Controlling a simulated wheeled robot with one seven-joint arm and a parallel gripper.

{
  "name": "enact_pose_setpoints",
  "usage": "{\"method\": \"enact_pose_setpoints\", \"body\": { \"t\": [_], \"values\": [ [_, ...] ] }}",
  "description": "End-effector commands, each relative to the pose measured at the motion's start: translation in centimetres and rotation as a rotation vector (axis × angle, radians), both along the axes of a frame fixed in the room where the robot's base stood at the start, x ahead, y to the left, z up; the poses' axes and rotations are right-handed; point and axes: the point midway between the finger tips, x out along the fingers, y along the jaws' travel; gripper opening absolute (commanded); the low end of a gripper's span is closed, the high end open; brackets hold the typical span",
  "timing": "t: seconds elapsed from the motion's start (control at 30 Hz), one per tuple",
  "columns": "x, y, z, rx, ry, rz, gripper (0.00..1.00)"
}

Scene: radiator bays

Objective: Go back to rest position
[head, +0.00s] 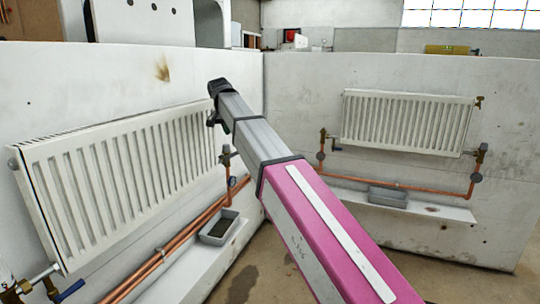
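My arm (318,232), pink near the camera and grey farther out, reaches from the bottom right up to the middle of the head view. Its dark far end (219,87) is in front of the left wall, by the upper right corner of the left radiator (120,170). A small dark part juts out just below that end. I cannot make out separate fingers or whether anything is held. From this view I cannot tell if the arm's end touches the radiator or wall.
A second white radiator (407,122) hangs on the right wall. Copper pipes with valves run below both radiators. A grey tray (220,228) sits on the left ledge, another (388,196) on the right ledge. Bare floor (262,268) shows between the walls.

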Motion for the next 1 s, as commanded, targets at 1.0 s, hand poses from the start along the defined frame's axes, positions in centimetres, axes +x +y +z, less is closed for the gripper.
{"method": "enact_pose_setpoints", "body": {
  "t": [1.0],
  "values": [
    [-15.5,-29.0,-39.5,0.069,0.240,0.215,0.18]
  ]
}}
